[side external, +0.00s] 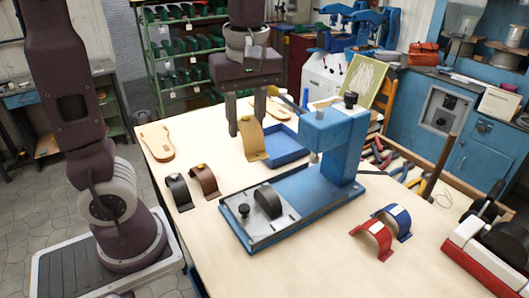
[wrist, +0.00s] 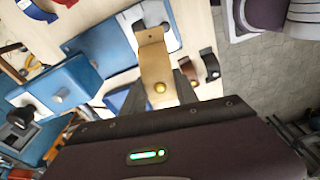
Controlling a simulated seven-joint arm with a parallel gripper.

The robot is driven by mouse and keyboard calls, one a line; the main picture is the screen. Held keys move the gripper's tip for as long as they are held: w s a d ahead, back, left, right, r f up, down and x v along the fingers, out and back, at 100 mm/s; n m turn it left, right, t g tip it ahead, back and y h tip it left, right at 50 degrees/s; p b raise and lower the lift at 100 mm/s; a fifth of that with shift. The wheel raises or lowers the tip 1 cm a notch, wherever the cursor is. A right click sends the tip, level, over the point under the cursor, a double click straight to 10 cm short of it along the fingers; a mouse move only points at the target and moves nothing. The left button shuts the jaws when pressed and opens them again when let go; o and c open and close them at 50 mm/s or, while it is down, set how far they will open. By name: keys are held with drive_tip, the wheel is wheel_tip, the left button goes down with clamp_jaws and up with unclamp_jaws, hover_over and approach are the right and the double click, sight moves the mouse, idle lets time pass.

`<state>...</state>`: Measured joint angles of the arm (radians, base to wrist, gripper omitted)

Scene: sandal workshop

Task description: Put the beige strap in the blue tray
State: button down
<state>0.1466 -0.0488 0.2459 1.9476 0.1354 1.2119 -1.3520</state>
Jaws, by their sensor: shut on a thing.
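The beige strap (side external: 252,143) is between the fingers of my gripper (side external: 246,127), which is shut on it. In the wrist view the strap (wrist: 153,60) points away from my gripper (wrist: 160,92), with its gold stud near the fingers. The blue tray (side external: 288,150) lies on the table just right of and behind the strap in the side view. The strap's flared lower end shows in front of the tray's left edge. Its height above the table is hard to tell. The tray looks empty where I see it; its left part is partly hidden.
A blue press (side external: 330,150) on its base plate stands right of the tray. Black (side external: 177,192) and brown (side external: 204,181) straps lie left; red (side external: 373,241) and blue (side external: 396,221) straps lie right. A sole (side external: 156,143) lies far left. The front table area is clear.

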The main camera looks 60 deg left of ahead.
drive_tip(key=s+a+r+m, duration=0.2)
drive_tip(key=s+a+r, duration=0.15)
drive_tip(key=r, duration=0.25)
drive_tip(key=w+a+m, duration=0.1)
drive_tip(key=w+a, duration=0.6)
drive_tip(key=a, duration=0.2)
drive_tip(key=w+a+m, duration=0.1)
drive_tip(key=w+a, duration=0.5)
drive_tip(key=a, duration=0.4)
drive_tip(key=shift+w+d+f+n, duration=0.95)
drive_tip(key=shift+w+f, duration=0.7)
drive_tip(key=shift+f, duration=2.3)
drive_tip(key=shift+w+d+f+n, duration=0.95)
drive_tip(key=shift+w+f, duration=0.7)
drive_tip(key=shift+f, duration=2.25)
drive_tip(key=shift+w+d+f+n, duration=0.95)
drive_tip(key=shift+w+f, duration=0.7)
drive_tip(key=shift+f, duration=2.3)
drive_tip(key=shift+a+f, duration=0.1)
drive_tip(key=shift+f, duration=0.15)
drive_tip(key=shift+c, duration=2.3)
unclamp_jaws()
